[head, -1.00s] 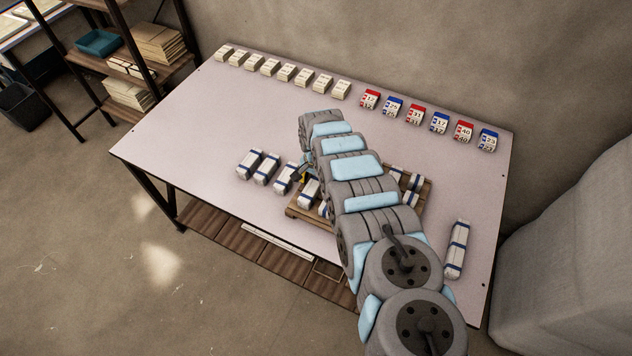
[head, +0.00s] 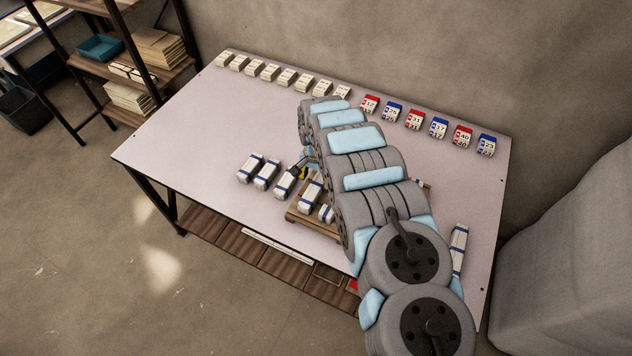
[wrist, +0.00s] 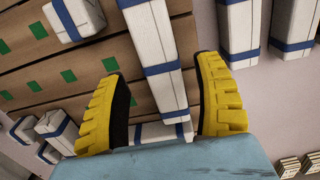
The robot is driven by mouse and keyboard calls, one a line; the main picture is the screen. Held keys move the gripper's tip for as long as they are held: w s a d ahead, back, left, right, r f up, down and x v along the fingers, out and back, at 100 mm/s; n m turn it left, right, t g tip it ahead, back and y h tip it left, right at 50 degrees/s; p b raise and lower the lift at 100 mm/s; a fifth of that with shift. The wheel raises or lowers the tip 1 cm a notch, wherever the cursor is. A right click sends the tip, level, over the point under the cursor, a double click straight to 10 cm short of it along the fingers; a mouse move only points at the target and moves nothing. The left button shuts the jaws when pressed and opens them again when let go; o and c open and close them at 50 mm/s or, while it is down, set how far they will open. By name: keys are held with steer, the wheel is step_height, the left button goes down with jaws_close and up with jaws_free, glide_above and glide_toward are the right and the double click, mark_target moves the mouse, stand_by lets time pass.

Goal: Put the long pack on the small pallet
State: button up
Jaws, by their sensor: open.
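My gripper (wrist: 160,105) is open, its yellow fingers apart. In the wrist view a long white pack with a blue band (wrist: 155,55) lies on the wooden slats and shows between the fingers; I cannot tell whether they touch it. In the head view my arm hides most of the gripper and the right part of the small pallet (head: 301,218). That pack (head: 311,192) lies at the pallet's left, with a smaller pack (head: 327,213) near it. Another long pack with blue bands (head: 458,250) lies on the table at the right, partly behind my arm.
Several banded packs (head: 250,168) stand in a row on the table (head: 215,125) left of the pallet. Cream blocks (head: 269,72) and red and blue numbered blocks (head: 415,119) line the back edge. The table's left part is clear.

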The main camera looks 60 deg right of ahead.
mark_target(316, 184)
step_height(316, 184, up, 7)
steer(key=shift+r, duration=0.15)
stand_by(0.4)
